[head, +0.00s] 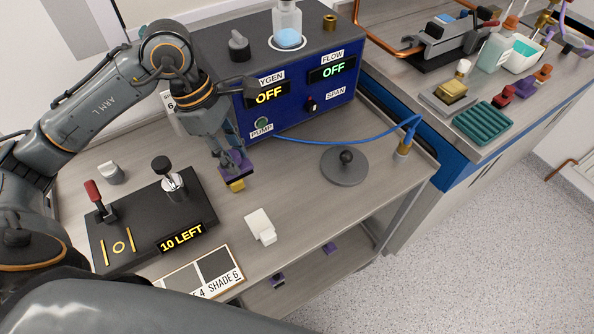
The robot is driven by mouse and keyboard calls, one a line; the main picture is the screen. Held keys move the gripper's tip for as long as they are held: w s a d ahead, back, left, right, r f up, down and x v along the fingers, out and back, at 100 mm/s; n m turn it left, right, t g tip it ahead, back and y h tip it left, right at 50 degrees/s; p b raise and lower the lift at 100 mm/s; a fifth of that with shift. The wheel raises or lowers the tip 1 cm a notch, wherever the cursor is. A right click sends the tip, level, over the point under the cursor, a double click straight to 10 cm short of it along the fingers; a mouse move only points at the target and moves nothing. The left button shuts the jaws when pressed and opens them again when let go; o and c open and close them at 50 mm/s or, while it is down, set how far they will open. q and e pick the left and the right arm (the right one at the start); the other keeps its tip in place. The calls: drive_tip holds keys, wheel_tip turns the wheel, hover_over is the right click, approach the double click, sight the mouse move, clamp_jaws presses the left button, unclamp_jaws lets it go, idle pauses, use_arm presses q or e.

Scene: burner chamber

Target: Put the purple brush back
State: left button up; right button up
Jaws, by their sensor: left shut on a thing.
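My left gripper (232,155) reaches down from the left arm in front of the blue instrument box. It is shut on the purple brush (238,170), a purple block with a yellow underside (236,185). The brush is at the grey table, below the PUMP button; I cannot tell whether its yellow underside touches the tabletop. The gripper fingers hide part of the brush's top. My right gripper is not in view.
A black base (140,233) reading 10 LEFT stands on the left. A white block (260,226), a grey disc with a knob (344,168) and a blue cable (340,140) are nearby. The right counter holds a green ribbed tray (483,123).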

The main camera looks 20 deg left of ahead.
use_arm(q)
drive_tip(key=shift+w+d+r, duration=0.1)
drive_tip(key=shift+d, duration=0.2)
drive_tip(key=w+d+f+p, duration=0.1)
drive_tip(key=d+f+p, duration=0.1)
drive_tip(key=d+f, duration=0.1)
drive_tip(key=w+d+f+p, duration=0.2)
drive_tip(key=d+f, duration=0.1)
drive_tip(key=d, duration=0.2)
drive_tip(key=w+d+f+p, duration=0.1)
drive_tip(key=w+d+f, duration=0.1)
drive_tip(key=d+f, duration=0.1)
drive_tip(key=shift+d+p, duration=0.4)
drive_tip(key=shift+d, duration=0.15)
drive_tip(key=p+x, duration=0.2)
drive_tip(key=x, duration=0.1)
drive_tip(key=shift+w+a, duration=0.1)
drive_tip(key=shift+a, duration=0.1)
drive_tip(key=shift+f, duration=0.3)
drive_tip(key=o, duration=0.9)
drive_tip(key=shift+o, duration=0.6)
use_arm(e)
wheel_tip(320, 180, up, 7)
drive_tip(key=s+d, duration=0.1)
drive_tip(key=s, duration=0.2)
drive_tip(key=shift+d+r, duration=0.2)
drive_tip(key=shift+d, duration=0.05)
